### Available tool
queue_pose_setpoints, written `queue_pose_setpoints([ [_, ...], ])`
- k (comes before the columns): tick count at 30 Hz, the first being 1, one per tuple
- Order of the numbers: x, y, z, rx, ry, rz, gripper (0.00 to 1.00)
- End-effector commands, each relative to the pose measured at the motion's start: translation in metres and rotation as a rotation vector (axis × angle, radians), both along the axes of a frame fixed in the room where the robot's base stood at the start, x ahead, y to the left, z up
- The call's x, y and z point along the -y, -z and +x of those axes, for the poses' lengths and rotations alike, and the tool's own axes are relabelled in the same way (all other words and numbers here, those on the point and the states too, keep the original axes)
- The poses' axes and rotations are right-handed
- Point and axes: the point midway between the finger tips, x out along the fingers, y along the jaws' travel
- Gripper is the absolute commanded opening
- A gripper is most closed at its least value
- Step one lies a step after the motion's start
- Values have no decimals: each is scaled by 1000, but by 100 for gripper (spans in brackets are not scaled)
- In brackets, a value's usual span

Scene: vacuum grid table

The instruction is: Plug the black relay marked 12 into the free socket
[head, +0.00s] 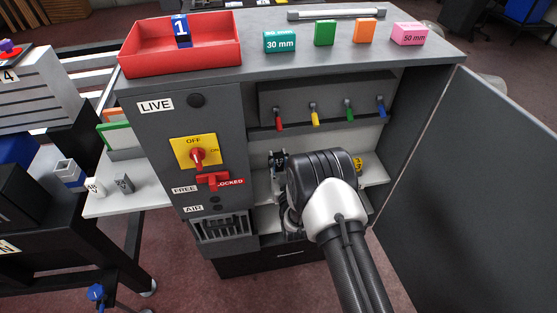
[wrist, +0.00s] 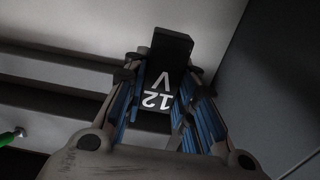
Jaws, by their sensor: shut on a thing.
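In the wrist view, the black relay (wrist: 170,45) shows white "12 V" lettering, upside down in the picture. My gripper (wrist: 162,78) is shut on it, with the blue-lined fingers on both sides. The relay's far end sticks out past the fingertips. In the head view, my arm reaches into the open grey cabinet (head: 132,124), and my wrist hides the relay and most of the gripper. I cannot make out the free socket in either view.
Coloured levers (head: 314,107) hang above the opening. The open door (head: 470,165) stands at the right. A yellow-and-black item (head: 357,164) sits inside, right of my wrist. A white 48 V block (head: 95,187) and a grey block (head: 123,183) sit on the side shelf. A red tray (head: 180,58) stands on top.

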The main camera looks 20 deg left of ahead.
Motion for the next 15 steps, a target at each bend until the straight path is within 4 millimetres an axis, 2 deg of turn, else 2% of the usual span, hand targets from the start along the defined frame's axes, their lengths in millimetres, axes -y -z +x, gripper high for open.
queue_pose_setpoints([
  [6, 1, 1, -1, 2, 1, 1, 1],
  [15, 1, 26, -1, 0, 1, 0, 1],
])
